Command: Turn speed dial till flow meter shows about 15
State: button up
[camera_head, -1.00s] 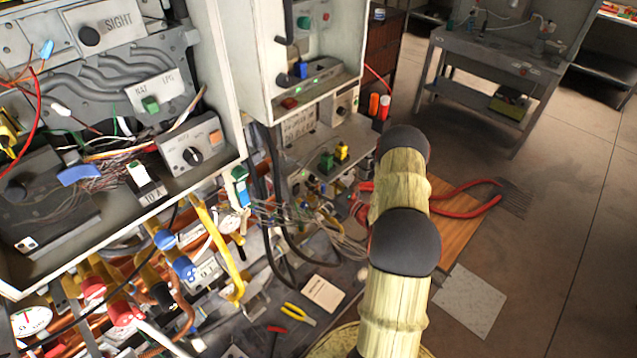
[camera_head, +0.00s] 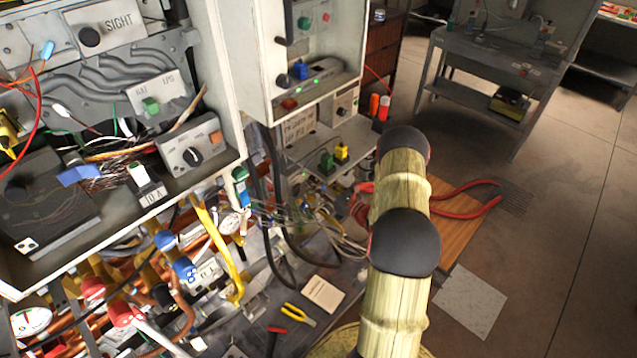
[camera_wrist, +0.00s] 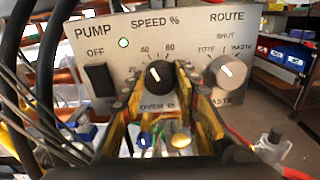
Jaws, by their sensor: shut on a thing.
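The black speed dial (camera_wrist: 160,76) sits under the "SPEED %" label on the pump panel (camera_wrist: 190,28) in the wrist view. Its white mark points up and slightly left, toward the marks left of 60. My gripper (camera_wrist: 164,92) is shut on the dial, with a yellowish finger on each side. In the head view my gripper is hidden. Round white-faced gauges (camera_head: 31,321) and (camera_head: 229,221) show in the head view. I cannot tell which is the flow meter, and their readings are too small to read.
On the same panel are a black OFF switch (camera_wrist: 100,79) at left and a grey route dial (camera_wrist: 226,72) at right. Hoses and cables (camera_wrist: 42,50) crowd the left. The floor at right is open.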

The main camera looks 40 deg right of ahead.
jog(key=shift+n+b, duration=0.35)
jog(key=shift+n, duration=0.05)
jog(key=o, duration=1.2)
jog(key=shift+c, duration=0.2)
jog(key=s+d, duration=0.1)
jog(key=s, duration=1.1)
